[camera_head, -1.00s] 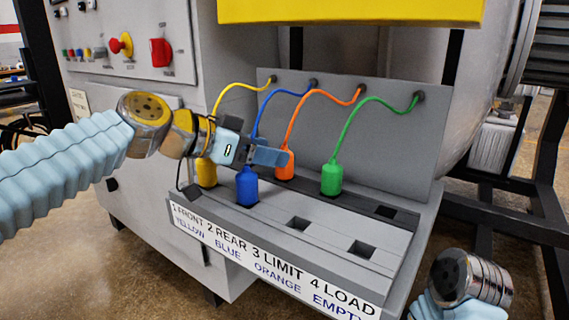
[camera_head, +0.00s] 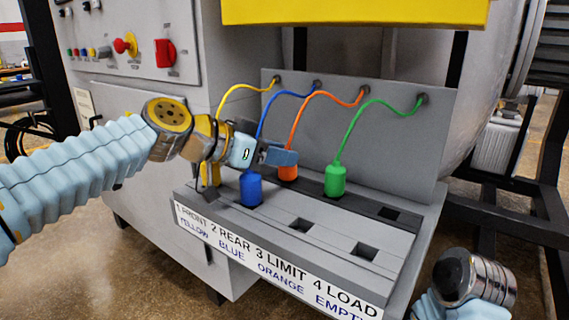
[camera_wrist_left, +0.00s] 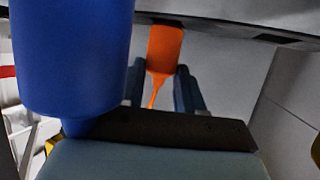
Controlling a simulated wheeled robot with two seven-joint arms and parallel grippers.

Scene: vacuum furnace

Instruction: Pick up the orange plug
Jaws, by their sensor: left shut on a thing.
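The orange plug (camera_head: 287,172) stands upright in the back row of the grey socket panel, its orange cord running up to the backboard. My left gripper (camera_head: 280,156) is shut on its upper part and hides some of it. In the left wrist view the orange plug (camera_wrist_left: 165,48) shows upside down between the two blue-grey fingers. The plug's lower end looks to be still at the panel; I cannot tell whether it is seated. My right gripper is not in view; only part of my right arm shows at the lower right.
The blue plug (camera_head: 251,188) stands in front of the gripper and looms large in the wrist view (camera_wrist_left: 72,55). The yellow plug (camera_head: 209,175) is partly behind my left wrist. The green plug (camera_head: 335,180) stands to the right. Empty square sockets (camera_head: 301,225) lie in the front row.

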